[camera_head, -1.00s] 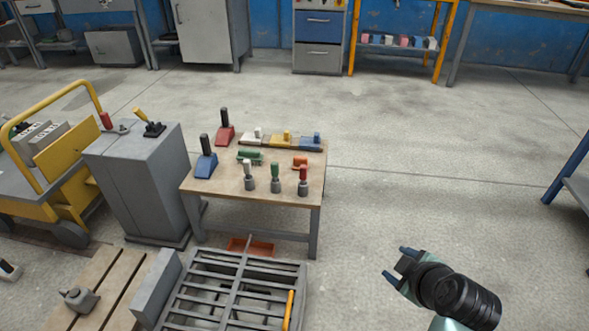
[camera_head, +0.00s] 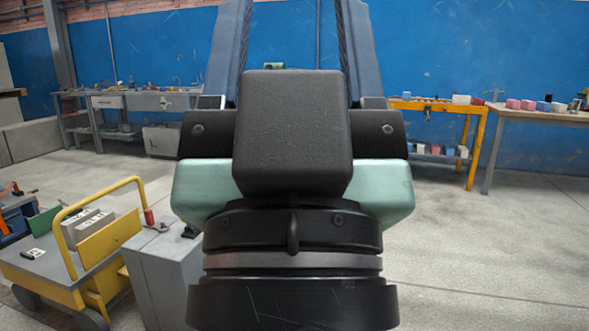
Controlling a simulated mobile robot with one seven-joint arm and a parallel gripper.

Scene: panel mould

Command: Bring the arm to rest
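My gripper (camera_head: 292,20) fills the middle of the head view, close to the camera and seen from behind. Its two blue-grey fingers point up, stand wide apart and run out at the top edge. Blue wall shows between the parts of them in view, and I see nothing held there. The black and pale green gripper body and dark round wrist lie below, hiding the centre of the room. The fingertips themselves are out of frame.
A yellow cart (camera_head: 95,255) with grey blocks and a grey cabinet (camera_head: 165,275) stand at lower left. A grey workbench (camera_head: 135,100) and an orange-framed bench (camera_head: 440,106) stand along the blue wall. The floor at right (camera_head: 500,240) is clear.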

